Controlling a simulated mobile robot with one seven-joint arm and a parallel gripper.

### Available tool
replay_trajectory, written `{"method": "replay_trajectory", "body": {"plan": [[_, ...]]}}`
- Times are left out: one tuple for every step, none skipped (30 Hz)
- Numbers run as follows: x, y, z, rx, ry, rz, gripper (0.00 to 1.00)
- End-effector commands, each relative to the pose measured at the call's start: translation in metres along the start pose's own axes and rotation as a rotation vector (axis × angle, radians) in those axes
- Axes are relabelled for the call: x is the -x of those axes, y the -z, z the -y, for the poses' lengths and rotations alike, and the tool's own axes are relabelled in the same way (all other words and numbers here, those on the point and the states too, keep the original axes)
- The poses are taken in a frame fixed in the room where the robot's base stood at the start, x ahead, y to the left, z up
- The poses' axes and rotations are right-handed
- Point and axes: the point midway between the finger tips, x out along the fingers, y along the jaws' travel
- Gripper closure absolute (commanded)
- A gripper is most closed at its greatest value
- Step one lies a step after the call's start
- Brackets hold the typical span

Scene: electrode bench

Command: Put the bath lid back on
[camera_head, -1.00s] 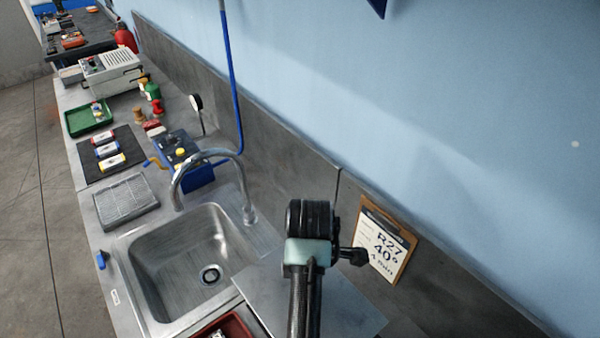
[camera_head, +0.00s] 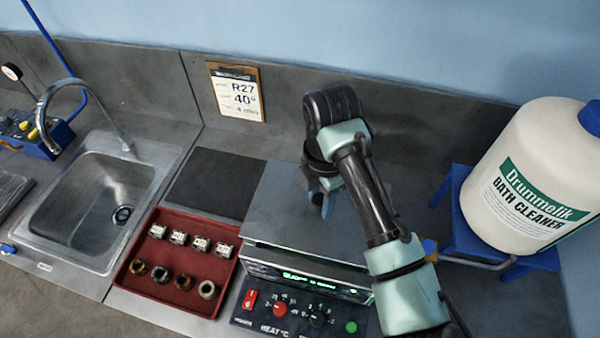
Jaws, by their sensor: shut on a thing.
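The bath lid (camera_head: 282,212) is a flat grey metal plate, right of centre in the head view. It lies over the bath (camera_head: 300,286), a box with a lit green display on its front. A dark gap shows between the lid's front edge and the bath's front. I cannot tell whether the lid touches the rim. My gripper (camera_head: 322,200) points down at the middle of the lid and is shut on it, with the grip point partly hidden by my arm. My forearm hides the lid's right part and some of the bath.
A dark mat (camera_head: 212,183) lies bare to the left. A red tray (camera_head: 130,283) holds several small blocks and rings. The sink (camera_head: 90,205) is further left. A large bath cleaner bottle (camera_head: 535,175) stands on a blue stand (camera_head: 455,215) at the right, close to my arm.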

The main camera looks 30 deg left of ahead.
Motion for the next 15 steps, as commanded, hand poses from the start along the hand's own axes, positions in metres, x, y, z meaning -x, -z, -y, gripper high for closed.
{"method": "replay_trajectory", "body": {"plan": [[0.001, -0.002, 0.001, 0.000, -0.002, 0.002, 1.00], [0.000, -0.003, 0.002, 0.000, -0.002, 0.002, 1.00], [-0.001, -0.003, 0.002, 0.001, -0.002, 0.002, 1.00], [-0.002, -0.003, 0.002, 0.001, -0.002, 0.002, 1.00], [-0.003, -0.003, 0.002, 0.001, -0.002, 0.002, 1.00], [-0.005, -0.003, 0.002, 0.001, -0.002, 0.002, 1.00], [-0.007, -0.003, 0.002, 0.001, -0.002, 0.002, 1.00], [-0.009, -0.003, 0.002, 0.001, -0.002, 0.002, 1.00], [-0.012, -0.003, 0.002, 0.000, -0.002, 0.002, 1.00], [-0.014, -0.003, 0.002, 0.000, -0.002, 0.002, 1.00], [-0.017, -0.003, 0.002, 0.000, -0.002, 0.002, 1.00], [-0.021, -0.003, 0.002, 0.000, -0.002, 0.002, 1.00], [-0.024, -0.003, 0.002, 0.000, -0.002, 0.002, 1.00], [-0.028, -0.003, 0.002, 0.000, -0.002, 0.003, 1.00], [-0.032, -0.003, 0.002, 0.000, -0.002, 0.003, 1.00]]}}
